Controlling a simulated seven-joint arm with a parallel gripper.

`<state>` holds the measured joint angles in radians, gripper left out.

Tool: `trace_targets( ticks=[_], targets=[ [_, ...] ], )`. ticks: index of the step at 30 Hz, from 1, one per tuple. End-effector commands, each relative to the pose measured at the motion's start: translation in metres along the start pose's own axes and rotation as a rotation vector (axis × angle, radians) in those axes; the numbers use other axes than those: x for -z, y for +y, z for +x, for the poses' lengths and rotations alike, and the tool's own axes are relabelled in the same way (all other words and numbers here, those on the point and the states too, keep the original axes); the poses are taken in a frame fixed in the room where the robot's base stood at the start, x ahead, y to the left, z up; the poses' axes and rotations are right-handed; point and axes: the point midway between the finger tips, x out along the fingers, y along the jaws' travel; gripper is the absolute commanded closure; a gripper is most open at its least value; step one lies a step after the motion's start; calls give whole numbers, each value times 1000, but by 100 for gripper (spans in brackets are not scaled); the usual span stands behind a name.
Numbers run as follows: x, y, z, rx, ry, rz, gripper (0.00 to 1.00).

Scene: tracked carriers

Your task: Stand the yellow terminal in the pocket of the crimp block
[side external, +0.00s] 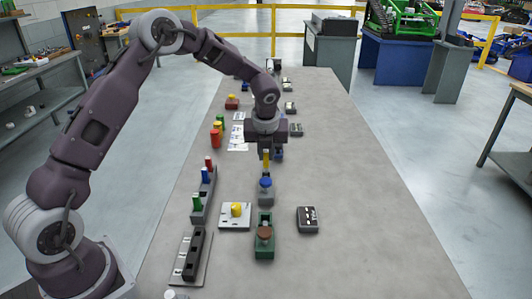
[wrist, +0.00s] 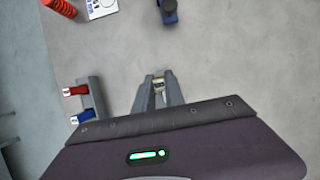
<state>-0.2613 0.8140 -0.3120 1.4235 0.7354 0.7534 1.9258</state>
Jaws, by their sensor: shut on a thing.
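My gripper (side external: 266,157) is shut on the yellow terminal (side external: 266,162), which hangs upright below the jaws over the middle of the table. In the side view a blue round-topped piece (side external: 265,189) stands just under and in front of the terminal. A green block (side external: 264,248) with a brown round top stands nearer the camera. I cannot tell for sure which piece is the crimp block, and no empty pocket shows clearly.
A grey rack (side external: 203,208) to the left holds red, blue and green terminals. A white plate (side external: 226,224) bears a yellow cylinder. A dark block (side external: 307,220) lies to the right. A dark blue piece (wrist: 168,12) stands beyond the gripper. The table's right side is clear.

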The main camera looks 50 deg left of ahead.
Motion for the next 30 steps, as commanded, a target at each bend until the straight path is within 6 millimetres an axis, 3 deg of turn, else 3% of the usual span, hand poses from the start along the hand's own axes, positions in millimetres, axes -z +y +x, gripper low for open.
trace_targets(
  ticks=[30],
  targets=[
    [3, 0, 8, 0, 0, 0, 100]
  ],
)
